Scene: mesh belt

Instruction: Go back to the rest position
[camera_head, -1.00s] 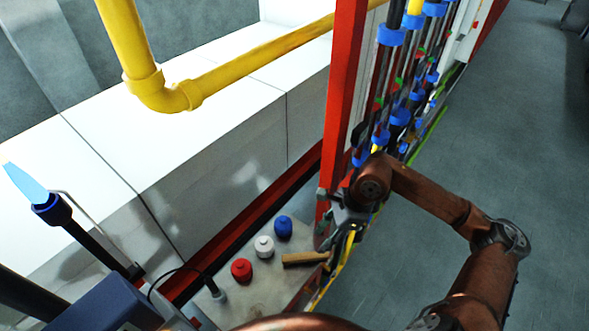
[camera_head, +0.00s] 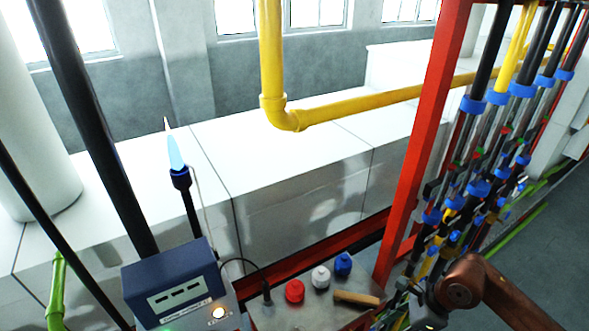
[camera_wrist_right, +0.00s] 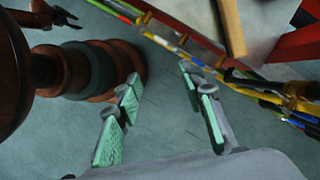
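My right gripper (camera_head: 425,308) is low at the right of the head view, beside the lower end of the pipe rack (camera_head: 470,190). In the right wrist view its two green-padded fingers (camera_wrist_right: 160,75) are spread apart, with only floor between them. It holds nothing. My left gripper is outside the head view. A dark gripper shape (camera_wrist_right: 58,20) at the top left of the right wrist view appears to be my left one; it is too small and partial to tell its opening.
A metal table (camera_head: 270,318) bears red (camera_head: 295,291), white (camera_head: 320,277) and blue (camera_head: 343,264) knobs and a wooden bar (camera_head: 357,299). A blue box (camera_head: 172,284) stands left of it. A red post (camera_head: 425,140) rises beside the rack. Floor (camera_head: 565,240) at the right is clear.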

